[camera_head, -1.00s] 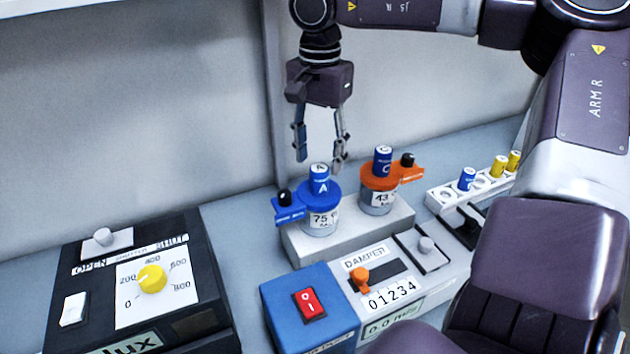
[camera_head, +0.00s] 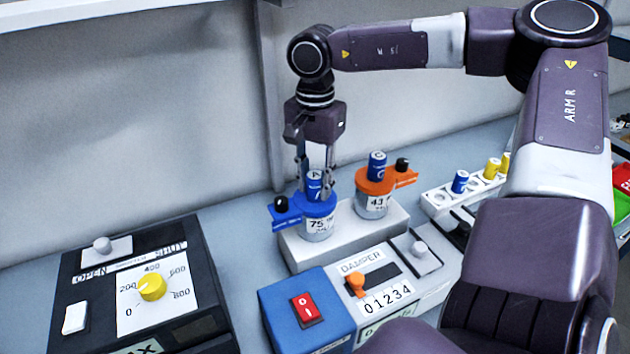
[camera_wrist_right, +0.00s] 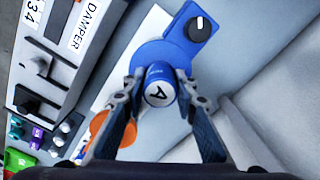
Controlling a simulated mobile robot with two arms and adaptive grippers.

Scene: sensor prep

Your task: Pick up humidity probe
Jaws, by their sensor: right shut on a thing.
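The humidity probe, a blue cylinder marked A (camera_head: 314,184), stands upright in the blue-topped jar (camera_head: 318,222) labelled 75. My right gripper (camera_head: 315,190) points down over it, with one finger on each side of the probe. In the right wrist view the probe's top (camera_wrist_right: 159,92) sits between the fingertips, which are closed on it. A second blue probe marked C (camera_head: 377,166) stands in the orange-topped jar (camera_head: 372,204) labelled 43. My left gripper is not in view.
The jars stand on a white block (camera_head: 345,238). A white rack (camera_head: 440,199) with blue and yellow cylinders is to the right. In front are the damper panel (camera_head: 385,285) and a red switch box (camera_head: 305,318). A black dial box (camera_head: 70,320) is at left.

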